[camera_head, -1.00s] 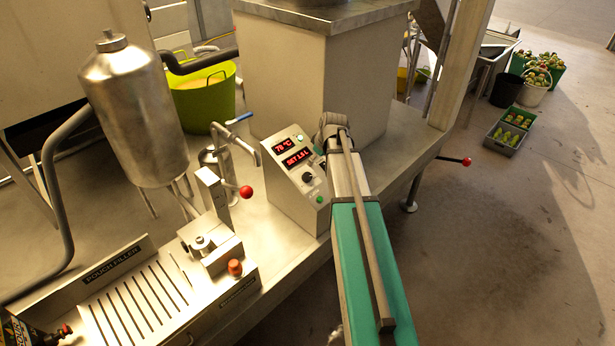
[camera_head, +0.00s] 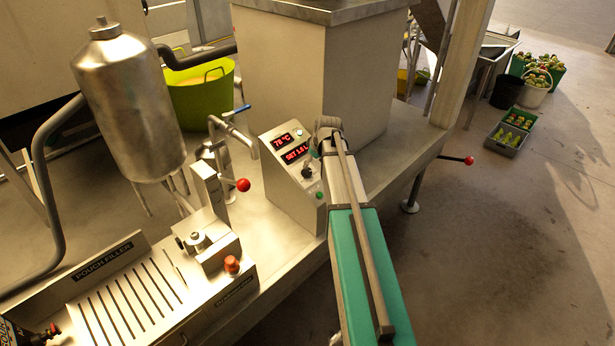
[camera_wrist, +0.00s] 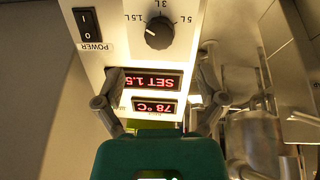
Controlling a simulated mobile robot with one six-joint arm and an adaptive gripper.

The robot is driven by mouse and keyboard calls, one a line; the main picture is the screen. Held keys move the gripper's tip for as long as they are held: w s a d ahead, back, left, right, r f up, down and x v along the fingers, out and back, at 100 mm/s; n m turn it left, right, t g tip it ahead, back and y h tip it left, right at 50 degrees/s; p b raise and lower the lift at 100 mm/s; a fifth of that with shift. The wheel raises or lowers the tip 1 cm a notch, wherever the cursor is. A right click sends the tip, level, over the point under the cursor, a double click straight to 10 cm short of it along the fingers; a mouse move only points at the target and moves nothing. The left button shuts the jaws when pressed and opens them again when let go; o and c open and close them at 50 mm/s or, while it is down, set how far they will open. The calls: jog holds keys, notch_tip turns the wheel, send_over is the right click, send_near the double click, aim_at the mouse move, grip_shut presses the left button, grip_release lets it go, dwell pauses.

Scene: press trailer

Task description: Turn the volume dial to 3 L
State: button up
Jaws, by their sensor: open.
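The black volume dial (camera_wrist: 159,33) is on the white control panel (camera_wrist: 185,50), seen upside down in the wrist view. Its labels read 1.5L, 3L and 5L, and its white mark points toward 1.5L. The red display (camera_wrist: 145,79) reads SET 1.5, its end covered by a finger. The dial also shows in the head view (camera_head: 307,172), where the display reads SET 1.5 L. My gripper (camera_wrist: 157,72) is open and empty, its fingers apart on either side of the displays. The dial lies beyond the fingertips, untouched.
A power switch (camera_wrist: 88,26) sits beside the dial, and a temperature display (camera_wrist: 154,105) reads 78 °C. A red-knobbed lever (camera_head: 243,185) and pouch filler (camera_head: 120,290) stand left of the control box. A tall metal housing (camera_head: 345,80) rises behind it.

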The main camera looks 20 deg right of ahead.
aim_at(307, 171)
jog(key=shift+b+x, duration=3.3)
jog(key=shift+x, duration=0.65)
jog(key=c, duration=1.2)
jog(key=shift+o, duration=0.2)
jog(key=shift+m, duration=0.4)
jog(key=m, duration=0.5)
jog(key=shift+g, duration=0.3)
jog(key=m+y, duration=0.1)
jog(key=m, duration=0.4)
jog(key=shift+a+m, duration=0.1)
jog(key=shift+m, duration=0.3)
